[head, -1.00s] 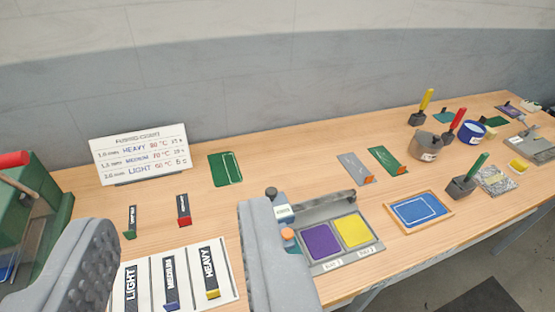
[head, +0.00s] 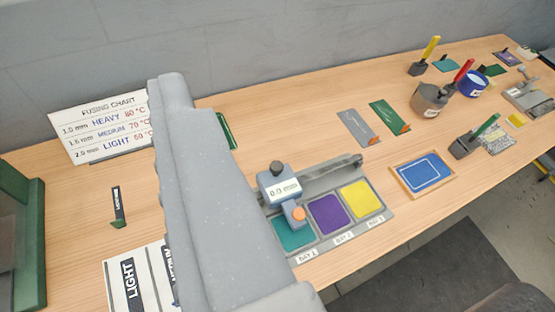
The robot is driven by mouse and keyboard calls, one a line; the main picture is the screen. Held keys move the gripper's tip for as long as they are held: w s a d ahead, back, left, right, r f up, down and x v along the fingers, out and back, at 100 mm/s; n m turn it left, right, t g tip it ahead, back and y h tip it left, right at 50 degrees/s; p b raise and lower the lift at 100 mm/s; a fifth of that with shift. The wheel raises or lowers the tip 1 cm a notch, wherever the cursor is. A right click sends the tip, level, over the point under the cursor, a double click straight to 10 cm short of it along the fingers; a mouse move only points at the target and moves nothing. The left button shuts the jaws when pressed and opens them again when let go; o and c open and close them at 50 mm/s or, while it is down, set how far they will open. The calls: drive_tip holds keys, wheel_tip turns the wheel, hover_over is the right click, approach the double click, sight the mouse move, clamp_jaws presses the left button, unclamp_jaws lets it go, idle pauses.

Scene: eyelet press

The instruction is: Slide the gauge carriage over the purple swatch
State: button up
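The gauge carriage (head: 280,184) is a blue-grey block with a dark knob, a display reading 0.0 mm and an orange button. It sits at the left end of the grey rail, over the teal swatch (head: 291,235) in bay 1. The purple swatch (head: 327,215) lies uncovered in the middle bay, with the yellow swatch (head: 361,199) right of it. My gripper (head: 169,82) shows as one large grey finger left of the carriage, apparently nearer the camera. Its other finger is not distinguishable, and contact with the carriage cannot be seen.
The fusing chart (head: 100,128) stands at the back left, partly behind my finger. A blue framed panel (head: 423,174) lies right of the gauge. A grey pot (head: 430,98) and a blue pot (head: 473,84) stand farther right.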

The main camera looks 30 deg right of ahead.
drive_tip(key=w+d+f+m+g+p, duration=0.1)
drive_tip(key=w+d+f+g+p, duration=0.15)
drive_tip(key=w, duration=0.55)
drive_tip(key=m+g+p, duration=0.8)
drive_tip(key=g+p, duration=0.5)
hover_over(277, 165)
drive_tip(key=shift+f, duration=13.2)
wheel_tip(277, 165, down, 11)
drive_tip(key=shift+r+p, duration=0.15)
drive_tip(key=shift+p, duration=0.5)
